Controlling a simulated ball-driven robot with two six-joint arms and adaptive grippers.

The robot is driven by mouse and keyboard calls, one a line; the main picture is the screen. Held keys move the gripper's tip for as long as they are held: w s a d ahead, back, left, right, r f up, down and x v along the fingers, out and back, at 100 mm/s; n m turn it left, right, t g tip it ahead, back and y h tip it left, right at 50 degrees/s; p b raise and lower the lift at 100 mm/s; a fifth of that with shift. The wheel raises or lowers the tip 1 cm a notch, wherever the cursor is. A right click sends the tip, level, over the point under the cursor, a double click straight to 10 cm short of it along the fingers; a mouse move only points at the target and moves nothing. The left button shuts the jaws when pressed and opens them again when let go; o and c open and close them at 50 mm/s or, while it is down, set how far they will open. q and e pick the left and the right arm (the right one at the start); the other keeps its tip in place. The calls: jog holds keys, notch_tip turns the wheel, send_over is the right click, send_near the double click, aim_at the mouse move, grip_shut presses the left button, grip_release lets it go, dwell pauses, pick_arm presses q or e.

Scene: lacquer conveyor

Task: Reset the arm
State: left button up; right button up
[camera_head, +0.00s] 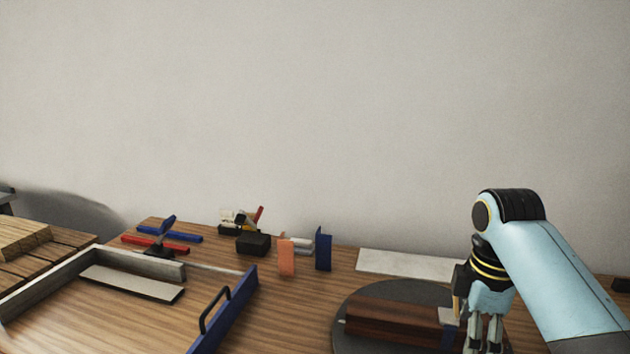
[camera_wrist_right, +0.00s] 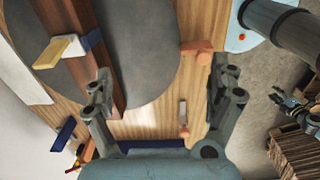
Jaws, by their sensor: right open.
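My right arm comes in from the right in the head view. Its gripper (camera_head: 484,338) points down beside a reddish-brown wooden bar (camera_head: 390,322) lying on a dark grey disc (camera_head: 375,292). The right wrist view shows this gripper (camera_wrist_right: 163,84) open, its fingers spread wide with nothing held between them. The bar (camera_wrist_right: 85,50) and disc (camera_wrist_right: 140,40) show there too, past the left finger. A dark jointed part (camera_wrist_right: 295,106) at the right of the wrist view may be my left gripper; it is too small to tell its state. The head view does not show my left gripper.
A tray with a blue handled side (camera_head: 225,315) stands at the left. Orange (camera_head: 286,257) and blue (camera_head: 323,248) upright pieces, a black block (camera_head: 253,243) and a pale strip (camera_head: 405,264) lie along the back. Bare wood lies between tray and disc.

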jog(key=s+d+f+m+t, duration=0.25)
jog(key=s+m, duration=0.45)
jog(key=s, duration=0.5)
jog(key=s+r+m+h, duration=0.1)
jog(key=s+r+m, duration=0.45)
jog(key=s, duration=0.65)
jog(key=s+d+f+m+b, duration=0.2)
jog(key=f+b, duration=0.8)
jog(key=f, duration=2.8)
pick_arm(q)
notch_tip(320, 180, down, 17)
jog(key=s+b, duration=0.1)
jog(key=b, duration=0.5)
jog(key=shift+s+g+b, duration=0.3)
jog(key=shift+s+b, duration=0.05)
jog(key=shift+s, duration=0.05)
pick_arm(e)
jog(key=s+d+f+g, duration=0.1)
jog(key=s+d+f, duration=0.1)
jog(key=s+f, duration=1.7)
notch_tip(320, 180, down, 2)
jog(key=shift+f+g, duration=0.2)
jog(key=shift+g, duration=0.15)
